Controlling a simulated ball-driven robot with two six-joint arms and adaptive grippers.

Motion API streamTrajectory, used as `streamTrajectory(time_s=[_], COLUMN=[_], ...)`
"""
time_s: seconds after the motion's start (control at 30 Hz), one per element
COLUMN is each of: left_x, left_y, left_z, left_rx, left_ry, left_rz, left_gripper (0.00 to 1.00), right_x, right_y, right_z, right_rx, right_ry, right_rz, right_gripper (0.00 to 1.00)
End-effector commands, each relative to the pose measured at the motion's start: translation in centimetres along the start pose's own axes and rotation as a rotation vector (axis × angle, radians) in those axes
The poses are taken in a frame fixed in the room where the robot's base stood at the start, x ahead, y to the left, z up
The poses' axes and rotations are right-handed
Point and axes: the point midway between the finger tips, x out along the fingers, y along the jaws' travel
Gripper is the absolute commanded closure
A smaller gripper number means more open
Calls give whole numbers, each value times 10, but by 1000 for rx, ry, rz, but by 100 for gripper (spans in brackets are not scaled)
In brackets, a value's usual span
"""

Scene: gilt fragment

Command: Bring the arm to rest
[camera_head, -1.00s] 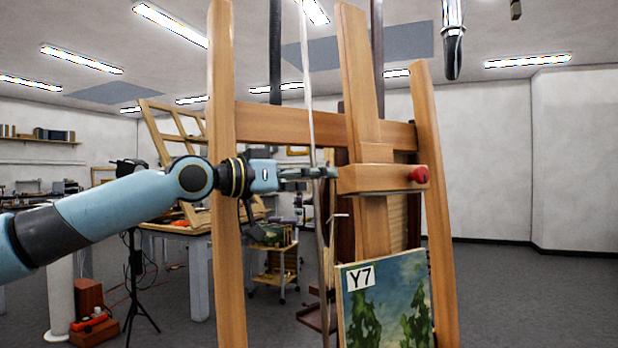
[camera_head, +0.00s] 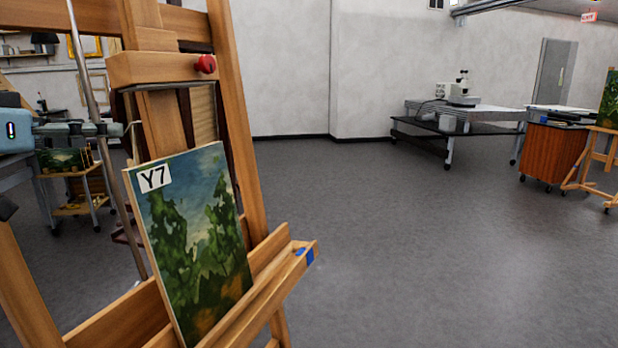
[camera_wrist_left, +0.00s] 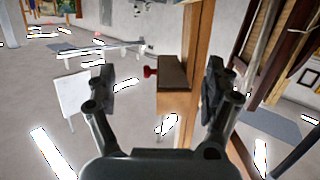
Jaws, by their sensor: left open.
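My left gripper (camera_head: 88,131) reaches in at the left edge of the head view, beside the wooden easel (camera_head: 240,130). In the left wrist view its two fingers (camera_wrist_left: 160,92) are spread apart with nothing held between them. The easel's upper clamp block (camera_wrist_left: 174,74) and red knob (camera_wrist_left: 150,72) appear beyond the fingers there. My left arm is mostly out of the head view. My right gripper is not in view.
A landscape painting labelled Y7 (camera_head: 195,240) leans on the easel's ledge (camera_head: 262,290). A thin metal rod (camera_head: 103,130) rises near the gripper. A microscope table (camera_head: 455,125) and a wooden cabinet (camera_head: 550,155) stand farther right. The grey floor (camera_head: 400,250) between is clear.

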Motion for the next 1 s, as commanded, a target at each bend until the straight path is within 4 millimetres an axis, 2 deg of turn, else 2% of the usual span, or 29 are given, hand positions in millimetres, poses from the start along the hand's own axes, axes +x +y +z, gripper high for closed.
streamTrajectory(time_s=[0.03, 0.13, 0.2, 0.33, 0.4, 0.5, 0.6, 0.8, 1.0], left_x=[1, -7, -21, -59, -82, -114, -145, -208, -180], left_y=[16, 45, 65, 97, 109, 123, 135, 157, 135], left_z=[39, 113, 163, 237, 264, 294, 315, 343, 420], left_rx=[-2, 23, 34, 43, 39, 23, 0, -63, -63], left_ry=[-71, -226, -341, -547, -641, -763, -871, -1071, -1090], left_rz=[1, -22, -49, -121, -163, -223, -279, -387, -387], left_gripper=[15, 15, 15, 15, 15, 15, 15, 15, 15], right_x=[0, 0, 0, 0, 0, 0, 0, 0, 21], right_y=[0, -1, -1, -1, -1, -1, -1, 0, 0], right_z=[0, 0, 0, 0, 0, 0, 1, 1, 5], right_rx=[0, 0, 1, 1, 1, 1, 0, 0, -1], right_ry=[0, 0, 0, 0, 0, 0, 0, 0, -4], right_rz=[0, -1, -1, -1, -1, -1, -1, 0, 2], right_gripper=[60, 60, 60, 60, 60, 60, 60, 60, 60])
